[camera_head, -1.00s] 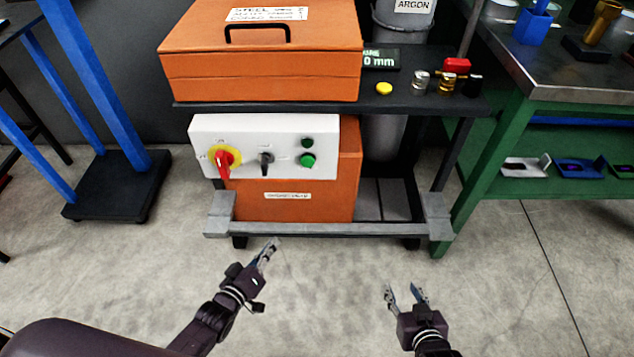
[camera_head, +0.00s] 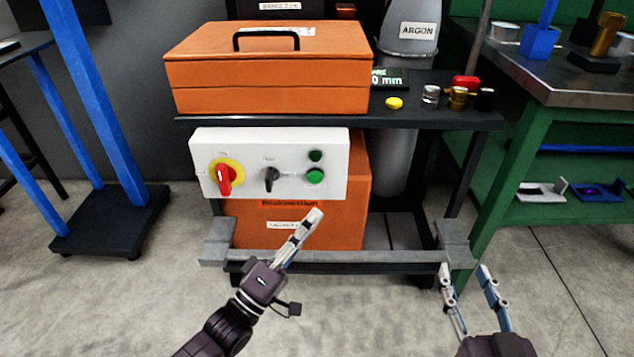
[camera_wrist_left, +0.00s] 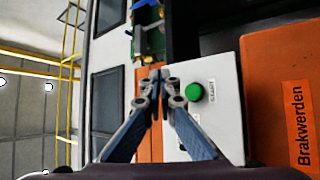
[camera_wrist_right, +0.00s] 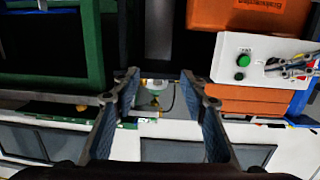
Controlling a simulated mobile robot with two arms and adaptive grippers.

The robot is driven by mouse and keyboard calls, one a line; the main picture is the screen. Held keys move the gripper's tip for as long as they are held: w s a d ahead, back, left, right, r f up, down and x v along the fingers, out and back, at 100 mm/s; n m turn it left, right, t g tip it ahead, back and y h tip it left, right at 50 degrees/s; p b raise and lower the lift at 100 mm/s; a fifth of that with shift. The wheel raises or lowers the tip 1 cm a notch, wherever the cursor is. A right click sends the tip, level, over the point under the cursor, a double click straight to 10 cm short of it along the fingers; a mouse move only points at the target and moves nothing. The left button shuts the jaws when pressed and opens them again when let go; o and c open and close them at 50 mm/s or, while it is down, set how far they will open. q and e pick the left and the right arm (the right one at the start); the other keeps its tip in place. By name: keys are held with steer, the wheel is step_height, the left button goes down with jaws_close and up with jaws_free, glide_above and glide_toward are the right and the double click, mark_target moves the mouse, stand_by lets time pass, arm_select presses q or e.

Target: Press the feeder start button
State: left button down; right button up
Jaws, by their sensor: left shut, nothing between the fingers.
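The white control panel (camera_head: 205,155) is on the front of the orange cabinet, under the cart's top shelf. The green button (camera_head: 315,176) is at its right end, below a smaller dark green round element (camera_head: 316,155). The green button also shows in the left wrist view (camera_wrist_left: 194,92), with a small label beside it. My left gripper (camera_head: 314,214) is shut and empty. In the head view its tips appear just below the panel, under the green button; no contact with the button shows. My right gripper (camera_head: 465,269) is open and empty at the lower right, near the cart's right foot.
The panel also carries a red-and-yellow rotary switch (camera_head: 223,178) and a black selector (camera_head: 271,178). An orange toolbox (camera_head: 270,88) stands on the shelf above. A green workbench (camera_head: 490,180) is at the right, and a blue stand (camera_head: 80,90) at the left.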

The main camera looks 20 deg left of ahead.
mark_target(315, 177)
arm_select(q)
steer(key=w+a+b, duration=0.2)
steer(key=w+b, duration=0.2)
steer(key=w, duration=0.4)
steer(key=shift+w+a, duration=0.2)
steer(key=shift+w, duration=0.05)
arm_select(e)
steer(key=s+r+t+y, duration=0.2)
steer(key=r+t, duration=0.3)
steer(key=r, duration=0.4)
steer(key=s+r+t+y, duration=0.2)
steer(key=s+r+t, duration=0.3)
steer(key=r, duration=0.4)
steer(key=shift+a+r+t, duration=0.25)
steer(key=shift+r+t, duration=0.05)
steer(key=shift+r, duration=0.05)
arm_select(q)
steer(key=shift+w, duration=0.1)
steer(key=shift+w+a, duration=0.15)
steer(key=shift+w, duration=0.15)
stand_by(0.4)
